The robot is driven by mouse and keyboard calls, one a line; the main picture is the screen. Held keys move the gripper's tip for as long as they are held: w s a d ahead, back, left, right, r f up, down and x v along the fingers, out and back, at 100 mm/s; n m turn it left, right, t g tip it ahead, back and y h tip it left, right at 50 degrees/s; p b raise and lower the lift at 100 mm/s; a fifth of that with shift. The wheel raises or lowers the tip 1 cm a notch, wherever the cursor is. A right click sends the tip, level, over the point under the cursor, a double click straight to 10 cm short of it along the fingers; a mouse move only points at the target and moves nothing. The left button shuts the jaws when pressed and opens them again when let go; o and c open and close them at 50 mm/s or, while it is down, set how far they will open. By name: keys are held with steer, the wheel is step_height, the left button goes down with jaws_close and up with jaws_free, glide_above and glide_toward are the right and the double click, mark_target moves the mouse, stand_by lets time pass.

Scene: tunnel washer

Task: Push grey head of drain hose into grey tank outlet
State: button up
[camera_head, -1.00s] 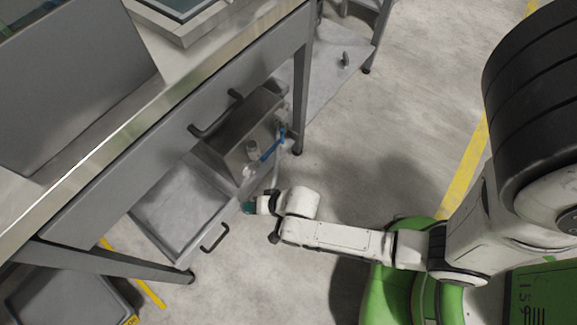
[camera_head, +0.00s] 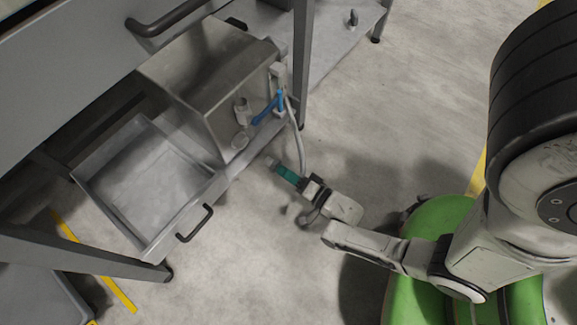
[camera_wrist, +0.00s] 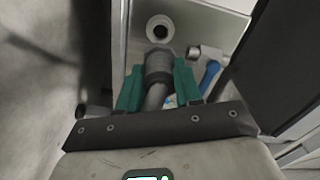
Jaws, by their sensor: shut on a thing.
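The metal tank (camera_head: 200,75) stands under the bench. A round outlet with a pale grey rim (camera_wrist: 160,28) shows in the wrist view, with a dark opening. In the head view a pale ring (camera_head: 240,142) low on the tank's face appears to be this outlet. My gripper (camera_head: 283,170), with teal fingers, is shut on the grey head of the drain hose (camera_wrist: 158,66). The head points at the outlet from below in the wrist view, apart from it. In the head view the head's tip (camera_head: 271,161) is clear of the tank. The fingers hide the head's sides.
A pale fitting with a blue handle (camera_wrist: 208,68) sits right of the outlet; the blue part (camera_head: 266,108) also shows in the head view. A pale hose (camera_head: 298,135) hangs beside the tank. An open metal tray (camera_head: 165,245) with a black handle is at left.

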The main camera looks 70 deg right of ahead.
mark_target(267, 159)
steer(key=shift+d, duration=0.1)
steer(key=shift+b+x, duration=0.65)
steer(key=shift+x, duration=3.7)
steer(key=shift+w, duration=0.15)
steer(key=shift+x, duration=0.75)
steer(key=shift+w+d, duration=0.15)
steer(key=shift+w, duration=0.2)
steer(key=o, duration=1.2)
